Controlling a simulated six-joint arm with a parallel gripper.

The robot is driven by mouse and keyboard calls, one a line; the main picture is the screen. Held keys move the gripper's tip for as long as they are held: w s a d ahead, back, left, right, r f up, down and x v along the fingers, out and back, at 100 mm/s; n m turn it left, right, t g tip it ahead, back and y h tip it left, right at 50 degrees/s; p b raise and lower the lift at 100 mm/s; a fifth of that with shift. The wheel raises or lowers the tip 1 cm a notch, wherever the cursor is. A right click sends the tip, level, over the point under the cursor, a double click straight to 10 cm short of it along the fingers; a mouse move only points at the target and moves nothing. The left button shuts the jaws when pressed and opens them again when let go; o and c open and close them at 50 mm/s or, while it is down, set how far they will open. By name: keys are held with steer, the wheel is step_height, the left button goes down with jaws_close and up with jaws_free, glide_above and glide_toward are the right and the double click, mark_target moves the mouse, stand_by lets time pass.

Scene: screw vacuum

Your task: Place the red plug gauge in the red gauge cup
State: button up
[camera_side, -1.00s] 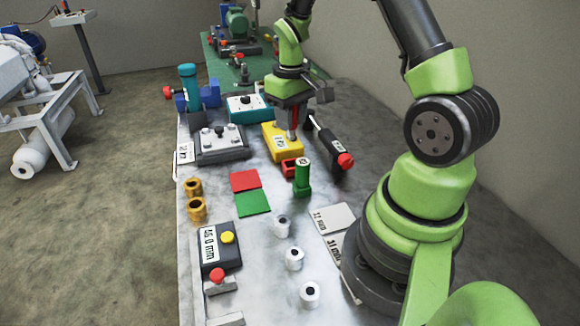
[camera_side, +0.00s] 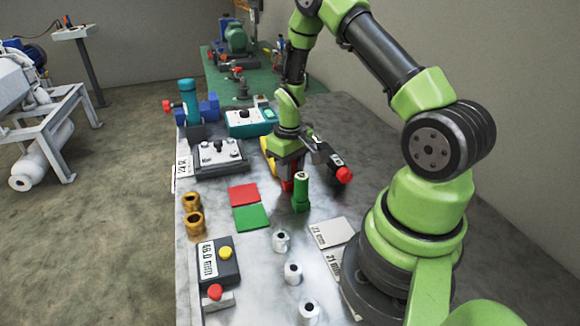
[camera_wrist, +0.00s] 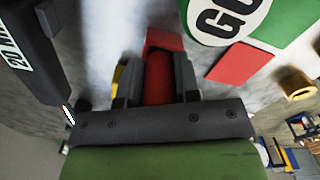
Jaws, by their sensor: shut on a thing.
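My gripper (camera_wrist: 157,85) is shut on the red plug gauge (camera_wrist: 158,76), which shows between the two dark fingers in the wrist view. The red gauge cup (camera_wrist: 164,40) shows just beyond the fingertips, in line with the gauge. In the side view my gripper (camera_side: 290,165) points down, low over the table, and a bit of red (camera_side: 287,186) shows at its tip. I cannot tell from these views whether the gauge's end is inside the cup or above it.
Red (camera_side: 244,193) and green (camera_side: 251,217) squares lie to the left. Several white bushings (camera_side: 292,272) stand in front.

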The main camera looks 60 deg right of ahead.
steer(key=o, duration=1)
steer(key=shift+c, duration=0.2)
step_height(320, 180, up, 12)
steer(key=shift+f, duration=0.15)
steer(key=s+a+r+t, duration=0.2)
steer(key=a+r+t, duration=0.1)
steer(key=a+r, duration=0.65)
steer(key=s+a+r+t+y, duration=0.2)
steer(key=s+a+r+t, duration=0.2)
steer(key=s+a+r, duration=0.3)
steer(key=s+a, duration=0.1)
steer(key=s, duration=0.2)
steer(key=shift+s, duration=0.25)
steer(key=shift+a+r, duration=0.1)
